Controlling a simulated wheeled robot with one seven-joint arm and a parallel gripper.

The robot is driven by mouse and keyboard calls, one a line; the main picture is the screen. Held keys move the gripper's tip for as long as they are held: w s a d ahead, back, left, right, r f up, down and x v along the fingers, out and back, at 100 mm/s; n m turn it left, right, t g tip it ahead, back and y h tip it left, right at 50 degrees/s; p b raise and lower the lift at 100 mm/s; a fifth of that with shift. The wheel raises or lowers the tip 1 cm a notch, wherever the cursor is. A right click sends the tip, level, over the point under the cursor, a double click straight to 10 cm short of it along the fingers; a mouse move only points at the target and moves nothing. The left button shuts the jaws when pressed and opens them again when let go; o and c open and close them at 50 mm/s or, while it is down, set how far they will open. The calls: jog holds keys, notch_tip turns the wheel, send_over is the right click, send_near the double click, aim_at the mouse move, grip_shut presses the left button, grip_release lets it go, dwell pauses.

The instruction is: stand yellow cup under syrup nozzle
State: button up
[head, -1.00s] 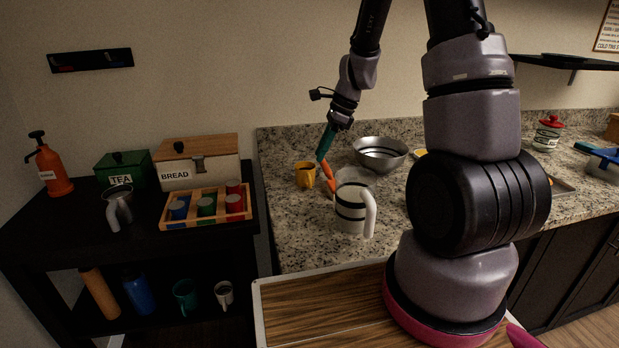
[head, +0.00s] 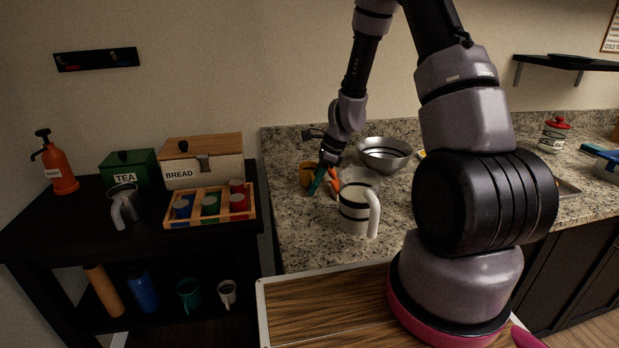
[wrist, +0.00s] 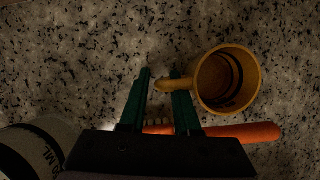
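The yellow cup (head: 306,176) stands on the granite counter, partly hidden behind my gripper (head: 322,183). In the wrist view I look into the mouth of the yellow cup (wrist: 228,80), with its handle pointing left. My gripper (wrist: 160,76) is open, its two green fingers parted. The handle's outer end lies in the gap between the fingers, and the handle crosses the right finger near its tip. I cannot tell whether they touch. The orange syrup bottle (head: 58,168) with a black pump nozzle (head: 40,145) stands on the black side unit at the left.
A carrot (wrist: 240,132) lies under my gripper, close to the cup. A white striped measuring jug (head: 356,208) stands just right, and a metal bowl (head: 385,153) behind. The side unit holds a metal jug (head: 124,205), tea box (head: 128,171), bread box (head: 200,168) and wooden can tray (head: 211,221).

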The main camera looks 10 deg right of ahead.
grip_shut()
dwell(1.4)
